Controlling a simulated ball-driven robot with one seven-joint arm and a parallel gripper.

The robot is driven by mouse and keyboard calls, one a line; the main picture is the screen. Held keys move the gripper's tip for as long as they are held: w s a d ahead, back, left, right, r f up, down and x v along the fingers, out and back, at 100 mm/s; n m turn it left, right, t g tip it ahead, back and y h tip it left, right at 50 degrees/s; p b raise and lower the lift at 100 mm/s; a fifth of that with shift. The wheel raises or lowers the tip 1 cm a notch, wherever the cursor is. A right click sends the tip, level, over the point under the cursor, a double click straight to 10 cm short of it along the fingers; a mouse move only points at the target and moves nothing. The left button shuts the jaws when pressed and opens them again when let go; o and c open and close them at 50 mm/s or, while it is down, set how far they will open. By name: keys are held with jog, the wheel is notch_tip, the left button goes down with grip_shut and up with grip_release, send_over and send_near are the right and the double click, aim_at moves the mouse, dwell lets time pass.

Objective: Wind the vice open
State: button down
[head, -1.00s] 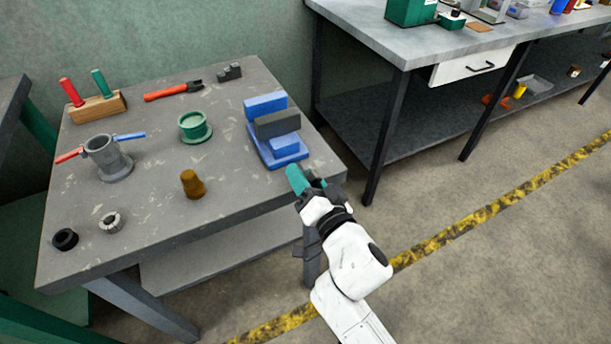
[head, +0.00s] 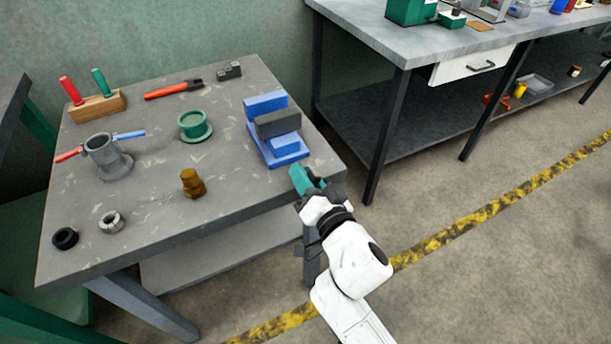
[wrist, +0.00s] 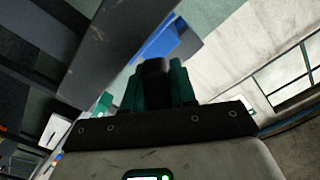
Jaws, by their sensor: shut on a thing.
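The blue vice (head: 288,153) sits near the right edge of the grey workbench. A dark grey block (head: 278,123) stands between its tall blue back part and its lower blue front part. My gripper (head: 308,181) is at the bench's front right edge, just in front of the vice. In the wrist view my gripper (wrist: 156,82) has its teal fingers closed around a dark piece (wrist: 155,70), which looks like the vice's handle. The fingers hide most of this handle. Part of the blue vice also shows beyond the fingers in the wrist view (wrist: 157,41).
The workbench (head: 235,165) also holds a green cup-shaped part (head: 195,126), a brown piece (head: 192,183), a grey pot (head: 108,158), a red-handled tool (head: 172,90) and two small rings at the front left. A second bench (head: 400,30) stands behind at the right.

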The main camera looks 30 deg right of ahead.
jog(key=n, duration=0.3)
jog(key=shift+n, duration=0.4)
jog(key=n, duration=0.3)
jog(key=shift+n, duration=0.3)
jog(key=n, duration=0.3)
jog(key=shift+n, duration=0.3)
jog(key=n, duration=0.3)
jog(key=shift+n, duration=0.3)
jog(key=n+p, duration=0.1)
jog(key=n, duration=0.9)
jog(key=shift+f+n+p, duration=0.1)
jog(key=shift+n+p, duration=0.3)
jog(key=c, duration=1)
grip_release()
